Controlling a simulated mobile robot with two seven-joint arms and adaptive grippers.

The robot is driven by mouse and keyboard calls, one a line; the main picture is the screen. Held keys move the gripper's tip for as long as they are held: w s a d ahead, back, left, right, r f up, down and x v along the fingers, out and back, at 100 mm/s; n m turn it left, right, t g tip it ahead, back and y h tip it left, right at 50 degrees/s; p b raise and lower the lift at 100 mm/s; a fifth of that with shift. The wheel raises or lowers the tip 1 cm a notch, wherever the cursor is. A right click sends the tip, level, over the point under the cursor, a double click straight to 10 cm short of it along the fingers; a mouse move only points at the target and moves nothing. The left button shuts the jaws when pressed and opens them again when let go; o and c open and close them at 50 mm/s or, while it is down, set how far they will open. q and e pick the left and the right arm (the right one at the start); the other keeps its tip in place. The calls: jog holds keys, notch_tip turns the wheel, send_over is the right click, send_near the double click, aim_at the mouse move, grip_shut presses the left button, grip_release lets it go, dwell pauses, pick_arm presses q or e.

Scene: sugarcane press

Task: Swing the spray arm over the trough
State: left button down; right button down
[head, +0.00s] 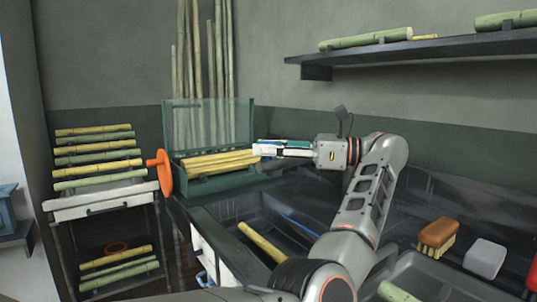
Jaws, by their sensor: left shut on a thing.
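My left gripper (262,150) points left at the right end of the green trough (205,184). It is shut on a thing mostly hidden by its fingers. A small teal piece (287,143) shows there and looks like part of the spray arm, but its full shape and direction cannot be made out. Yellow canes (215,162) lie in the trough, with their right ends close to the fingertips. A clear panel (222,120) stands at the back of the trough. My right gripper is not in view.
An orange wheel (164,172) stands at the trough's left, beside a rack of canes (97,158). A dark basin (300,232) lies in front, with a cane (262,243) across it. A brush (438,235) and a grey block (485,258) are at right. A shelf (420,50) hangs above.

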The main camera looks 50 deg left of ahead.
pick_arm(q)
jog(key=shift+d, duration=0.1)
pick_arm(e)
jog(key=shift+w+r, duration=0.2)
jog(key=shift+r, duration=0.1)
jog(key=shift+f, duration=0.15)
pick_arm(q)
jog(key=c, duration=1.7)
grip_release()
notch_tip(320, 180, up, 10)
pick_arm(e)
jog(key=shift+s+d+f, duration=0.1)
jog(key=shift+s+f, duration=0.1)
pick_arm(q)
jog(key=shift+r, duration=0.15)
